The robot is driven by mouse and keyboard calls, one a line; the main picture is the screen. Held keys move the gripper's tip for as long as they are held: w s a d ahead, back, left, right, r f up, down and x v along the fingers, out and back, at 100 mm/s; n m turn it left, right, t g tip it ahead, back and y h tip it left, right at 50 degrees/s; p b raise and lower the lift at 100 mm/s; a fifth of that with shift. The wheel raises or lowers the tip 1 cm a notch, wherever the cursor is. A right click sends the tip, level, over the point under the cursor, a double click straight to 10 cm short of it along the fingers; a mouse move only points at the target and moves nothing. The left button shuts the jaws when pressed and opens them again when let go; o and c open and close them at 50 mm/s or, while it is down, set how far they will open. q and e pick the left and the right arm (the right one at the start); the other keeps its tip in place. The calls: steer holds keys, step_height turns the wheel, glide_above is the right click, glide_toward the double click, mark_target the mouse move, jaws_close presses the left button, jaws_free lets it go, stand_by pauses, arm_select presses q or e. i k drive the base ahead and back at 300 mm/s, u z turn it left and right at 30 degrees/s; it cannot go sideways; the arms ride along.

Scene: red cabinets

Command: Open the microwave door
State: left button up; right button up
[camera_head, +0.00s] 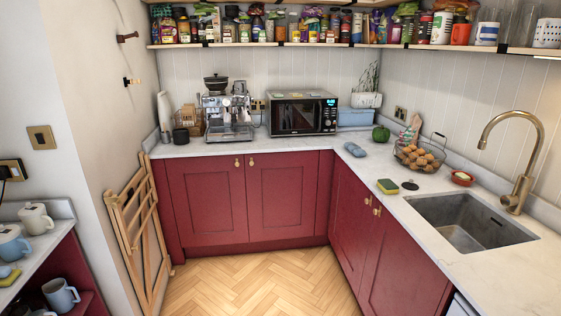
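A microwave (302,113) with a dark glass front and silver trim stands on the white counter at the back, near the corner. Its door (292,117) looks shut. A control panel with a small lit display (329,103) is at its right side. Several small items lie on its top. Neither of my grippers shows in the head view.
A coffee machine (229,117) stands left of the microwave, and a blue box (355,117) stands to its right. Red cabinets (210,200) run below the counter. The wooden floor (262,282) in front is clear. A folded wooden rack (138,235) leans at the left wall.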

mark_target(289, 116)
steer(key=z, duration=0.05)
steer(key=i, duration=3.9)
steer(key=u, duration=0.05)
